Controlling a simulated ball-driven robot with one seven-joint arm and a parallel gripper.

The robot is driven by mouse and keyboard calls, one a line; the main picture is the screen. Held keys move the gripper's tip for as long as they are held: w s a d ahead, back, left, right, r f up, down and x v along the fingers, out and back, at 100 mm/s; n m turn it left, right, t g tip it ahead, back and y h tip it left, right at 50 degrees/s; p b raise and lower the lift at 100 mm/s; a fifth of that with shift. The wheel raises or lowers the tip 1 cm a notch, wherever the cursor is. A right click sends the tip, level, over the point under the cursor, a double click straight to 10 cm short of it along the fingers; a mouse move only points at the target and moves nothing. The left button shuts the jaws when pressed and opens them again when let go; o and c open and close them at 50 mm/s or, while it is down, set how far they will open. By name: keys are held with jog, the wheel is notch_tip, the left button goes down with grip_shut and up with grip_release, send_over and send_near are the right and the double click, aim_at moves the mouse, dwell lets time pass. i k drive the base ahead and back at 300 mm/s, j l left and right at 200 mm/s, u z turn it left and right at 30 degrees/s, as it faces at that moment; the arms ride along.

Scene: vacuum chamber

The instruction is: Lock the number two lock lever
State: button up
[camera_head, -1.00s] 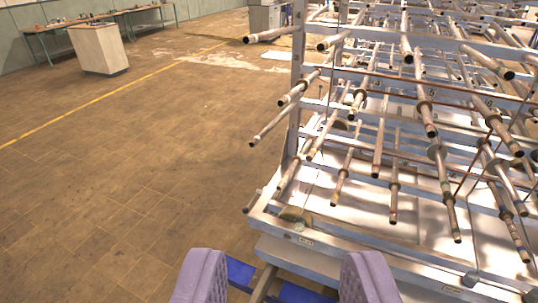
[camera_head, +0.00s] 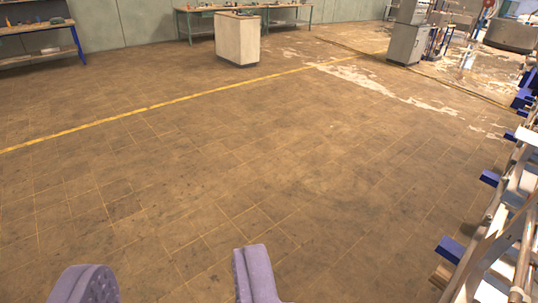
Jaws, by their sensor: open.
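The number two lock lever does not show in this view, and I can make out no lock lever. My gripper (camera_head: 170,280) is at the bottom left of the picture, its two purple padded fingers wide apart. It is open and empty, above bare floor.
A metal rack (camera_head: 510,245) with pipes and blue parts stands along the right edge. Brown tiled floor (camera_head: 240,170) is clear ahead. A pale cabinet (camera_head: 237,40), a workbench (camera_head: 40,40) at left and a grey cabinet (camera_head: 407,42) stand at the back.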

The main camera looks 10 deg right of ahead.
aim_at(503, 177)
jog(key=i+j, duration=0.15)
jog(key=i, duration=1.05)
jog(key=i+l+z, duration=0.15)
jog(key=i+z, duration=0.6)
jog(key=z, duration=0.15)
jog(key=i+j+z, duration=0.1)
jog(key=i+z, duration=0.3)
jog(key=i+l+z, duration=0.2)
jog(key=i+z, duration=1.05)
jog(key=i+j, duration=0.2)
jog(key=i, duration=0.25)
jog(key=i+j, duration=0.15)
jog(key=i, duration=0.3)
jog(key=i+j+z, duration=0.1)
jog(key=i, duration=0.4)
jog(key=i+j, duration=0.55)
jog(key=i, duration=0.35)
jog(key=i+j, duration=0.25)
jog(key=i, duration=0.2)
jog(key=l+z, duration=0.05)
